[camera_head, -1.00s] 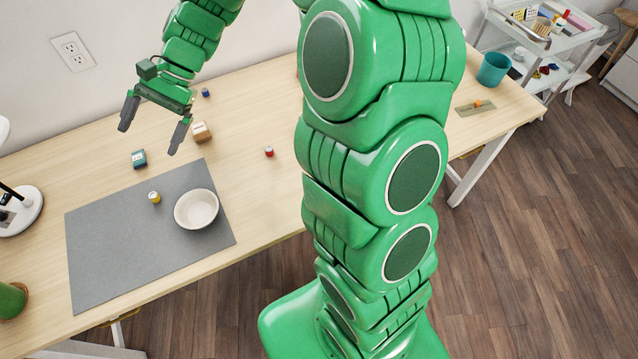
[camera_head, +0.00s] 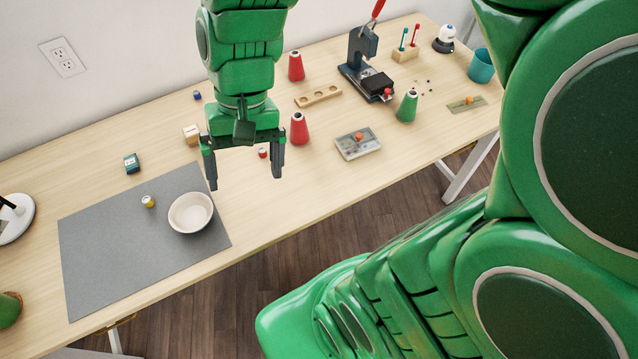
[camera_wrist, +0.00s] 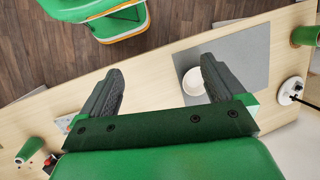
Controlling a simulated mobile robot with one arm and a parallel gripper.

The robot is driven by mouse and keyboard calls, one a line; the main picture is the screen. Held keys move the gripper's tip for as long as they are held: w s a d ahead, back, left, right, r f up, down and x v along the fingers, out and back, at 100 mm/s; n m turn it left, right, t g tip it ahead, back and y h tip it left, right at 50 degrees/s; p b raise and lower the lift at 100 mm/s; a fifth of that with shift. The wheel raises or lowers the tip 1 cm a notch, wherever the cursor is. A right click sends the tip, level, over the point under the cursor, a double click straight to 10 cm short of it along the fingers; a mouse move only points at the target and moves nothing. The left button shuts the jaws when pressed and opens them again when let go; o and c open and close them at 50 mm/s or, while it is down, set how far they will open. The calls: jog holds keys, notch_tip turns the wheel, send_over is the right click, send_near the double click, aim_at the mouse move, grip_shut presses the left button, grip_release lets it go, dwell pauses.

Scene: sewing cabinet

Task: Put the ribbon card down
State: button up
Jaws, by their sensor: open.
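My gripper (camera_head: 245,178) is open and empty above the table, to the right of the white bowl (camera_head: 190,212). In the wrist view its two dark fingers stand apart with nothing between them (camera_wrist: 160,72). I cannot tell for sure which thing is the ribbon card.
A yellow spool (camera_head: 148,202) stands on the mat beside the bowl. Red cones (camera_head: 300,130), a green cone (camera_head: 407,106), a grey tray (camera_head: 357,144), a wooden holder (camera_head: 318,96) and a dark press (camera_head: 365,72) stand to the right. The table's front middle is clear.

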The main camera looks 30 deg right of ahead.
jog(key=s+d+n+t+h, duration=0.1)
jog(key=s+d+h, duration=0.1)
jog(key=s+d, duration=0.6)
jog(key=shift+s+d+h, duration=0.2)
jog(key=shift+s+h, duration=0.2)
jog(key=shift+s, duration=0.05)
